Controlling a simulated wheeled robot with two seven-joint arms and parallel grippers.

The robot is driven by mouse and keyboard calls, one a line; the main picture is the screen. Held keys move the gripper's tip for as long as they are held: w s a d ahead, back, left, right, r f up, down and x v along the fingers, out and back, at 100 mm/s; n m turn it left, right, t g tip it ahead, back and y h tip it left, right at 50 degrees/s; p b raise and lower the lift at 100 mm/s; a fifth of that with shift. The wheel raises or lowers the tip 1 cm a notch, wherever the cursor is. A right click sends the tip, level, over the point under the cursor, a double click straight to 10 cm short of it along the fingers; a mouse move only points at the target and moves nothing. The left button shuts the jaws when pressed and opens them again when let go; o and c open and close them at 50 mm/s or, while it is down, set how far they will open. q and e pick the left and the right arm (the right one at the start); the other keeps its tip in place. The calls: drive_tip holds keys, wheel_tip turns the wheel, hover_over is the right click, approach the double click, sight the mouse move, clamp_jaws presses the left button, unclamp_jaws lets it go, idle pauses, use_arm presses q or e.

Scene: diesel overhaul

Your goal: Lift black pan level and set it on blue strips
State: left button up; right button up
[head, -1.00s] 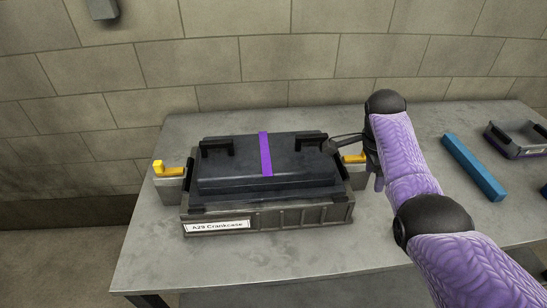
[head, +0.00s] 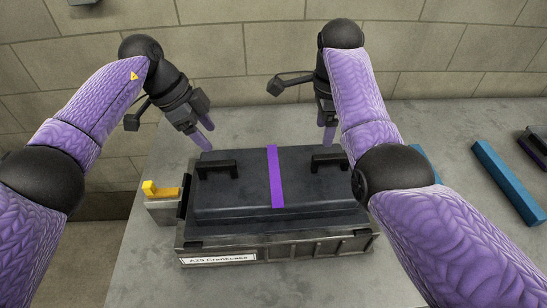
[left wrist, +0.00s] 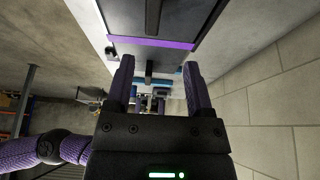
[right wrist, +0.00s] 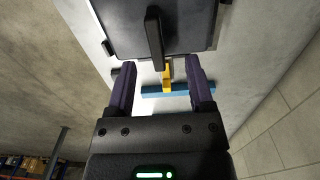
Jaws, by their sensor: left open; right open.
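The black pan (head: 235,200) sits level on the grey crankcase (head: 300,249). It has a purple stripe across its middle and two black handles, left (head: 217,165) and right (head: 329,160). My left gripper (head: 203,136) is open and empty, above the pan's back left edge, apart from the left handle. My right gripper (head: 328,133) is open and empty, above the back right edge near the right handle. That handle also shows ahead of the fingers in the right wrist view (right wrist: 154,38). One blue strip (head: 505,180) lies on the right; another (head: 418,152) is mostly hidden by my right arm.
A yellow latch on a grey block (head: 160,200) stands left of the crankcase. A dark tray (head: 534,150) is at the right edge. The grey table (head: 450,245) has bare surface between the crankcase and the strips. A block wall stands behind.

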sight(227, 161)
drive_tip(key=shift+a, duration=0.2)
use_arm(q)
drive_tip(key=shift+s+a+r, duration=0.2)
drive_tip(key=shift+s+a, duration=0.1)
drive_tip(key=shift+s, duration=0.1)
use_arm(e)
drive_tip(key=shift+s+a+r, duration=0.15)
drive_tip(key=shift+s, duration=0.1)
use_arm(q)
drive_tip(key=shift+s+r, duration=0.1)
drive_tip(key=shift+s, duration=0.2)
use_arm(e)
drive_tip(key=shift+s, duration=0.25)
use_arm(q)
drive_tip(key=shift+d+f, duration=0.2)
drive_tip(key=x, duration=0.9)
drive_tip(key=shift+w+d+f, duration=0.1)
drive_tip(key=shift+w+f, duration=0.1)
drive_tip(key=shift+f, duration=0.15)
use_arm(e)
wheel_tip(227, 161, down, 10)
drive_tip(key=shift+w, duration=0.1)
use_arm(q)
clamp_jaws()
use_arm(e)
clamp_jaws()
use_arm(q)
drive_tip(key=shift+r, duration=0.1)
use_arm(e)
drive_tip(key=shift+r, duration=0.1)
